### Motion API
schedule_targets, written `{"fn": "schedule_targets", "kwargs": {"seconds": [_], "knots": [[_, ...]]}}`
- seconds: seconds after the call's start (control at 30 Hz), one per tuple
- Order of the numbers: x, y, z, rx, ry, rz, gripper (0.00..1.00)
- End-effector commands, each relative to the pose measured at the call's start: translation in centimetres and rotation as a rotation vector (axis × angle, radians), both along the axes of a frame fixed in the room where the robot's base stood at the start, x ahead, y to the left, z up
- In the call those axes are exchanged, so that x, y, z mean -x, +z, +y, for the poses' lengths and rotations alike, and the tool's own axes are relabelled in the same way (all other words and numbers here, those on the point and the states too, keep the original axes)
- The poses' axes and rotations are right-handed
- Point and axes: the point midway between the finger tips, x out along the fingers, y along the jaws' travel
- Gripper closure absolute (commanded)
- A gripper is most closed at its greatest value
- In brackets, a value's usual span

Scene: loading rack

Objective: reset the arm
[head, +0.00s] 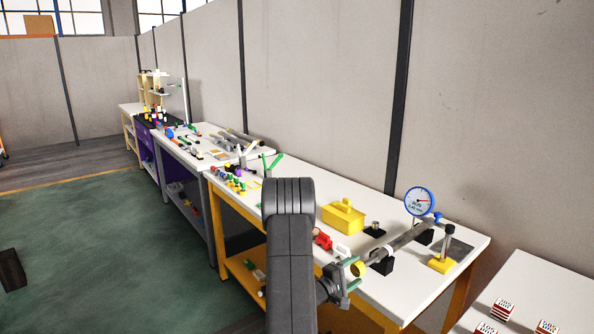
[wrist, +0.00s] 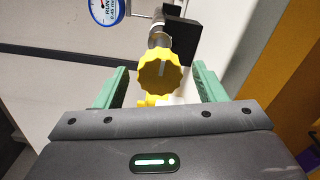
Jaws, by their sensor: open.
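My gripper (head: 350,279) shows in the head view at the front edge of the nearest workbench, at the end of my dark grey arm. In the wrist view my gripper (wrist: 157,88) has its two green fingers spread apart. A yellow knurled knob (wrist: 160,74) lies between and just beyond the fingers, with gaps on both sides. In the head view the same knob (head: 359,269) sits at the near end of a metal shaft (head: 405,241) on black supports. Nothing is held.
The white bench top (head: 302,187) carries a yellow box (head: 343,216), a red part (head: 322,239), a blue-rimmed dial gauge (head: 419,202) and a yellow-based stand (head: 443,262). A grey partition wall (head: 320,80) runs behind. Green floor (head: 90,240) to the left is mostly open.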

Motion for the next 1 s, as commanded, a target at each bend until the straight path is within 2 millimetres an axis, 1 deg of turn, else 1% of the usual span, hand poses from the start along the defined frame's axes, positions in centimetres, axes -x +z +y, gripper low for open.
{"fn": "schedule_targets", "kwargs": {"seconds": [0.03, 0.43, 0.5, 1.0], "knots": [[0.6, -0.2, 1.0, 0.001, 0.003, 0.001, 0.36], [5.6, -0.2, 7.3, 0.001, 0.005, 0.000, 0.36], [4.6, 0.1, 5.6, 0.000, -0.005, 0.000, 0.36], [-1.7, 0.2, -2.4, 0.001, -0.004, 0.000, 0.36]]}}
